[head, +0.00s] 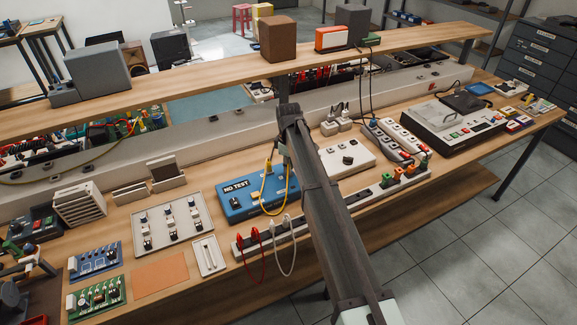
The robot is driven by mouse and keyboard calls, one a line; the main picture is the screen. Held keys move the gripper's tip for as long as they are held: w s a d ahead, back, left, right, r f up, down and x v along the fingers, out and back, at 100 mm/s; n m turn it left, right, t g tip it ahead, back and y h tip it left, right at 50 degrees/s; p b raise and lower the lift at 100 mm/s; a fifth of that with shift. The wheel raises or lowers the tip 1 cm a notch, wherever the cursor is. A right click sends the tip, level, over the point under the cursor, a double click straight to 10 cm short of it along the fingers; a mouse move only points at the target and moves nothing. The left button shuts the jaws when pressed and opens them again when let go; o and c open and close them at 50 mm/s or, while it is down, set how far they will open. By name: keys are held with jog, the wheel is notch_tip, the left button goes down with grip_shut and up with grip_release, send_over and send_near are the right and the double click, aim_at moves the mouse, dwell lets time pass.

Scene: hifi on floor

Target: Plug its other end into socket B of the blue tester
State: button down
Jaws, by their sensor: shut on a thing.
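The blue tester (236,207) lies on the bench left of my arm, with a "NO TEST" display on its top. A yellow cable (263,199) has one end standing at the tester's back right, apparently plugged in. The cable loops down over the tester's front edge and rises to my gripper (286,160). My gripper is shut on the yellow cable's other end, above the tester's right side. The held plug is small and partly hidden by my gripper. The socket letters are too small to read, and I cannot tell whether the plug touches the tester.
A power strip (300,226) with red and white leads runs along the bench front. A white box (346,160) stands right of my arm, and a grey tray (172,224) lies left of the tester. A wooden shelf (205,75) crosses behind.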

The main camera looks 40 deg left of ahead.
dwell(0.3)
jog(key=c, duration=1)
grip_release()
jog(key=shift+c, duration=0.2)
notch_tip(320, 180, up, 17)
jog(key=p, duration=0.2)
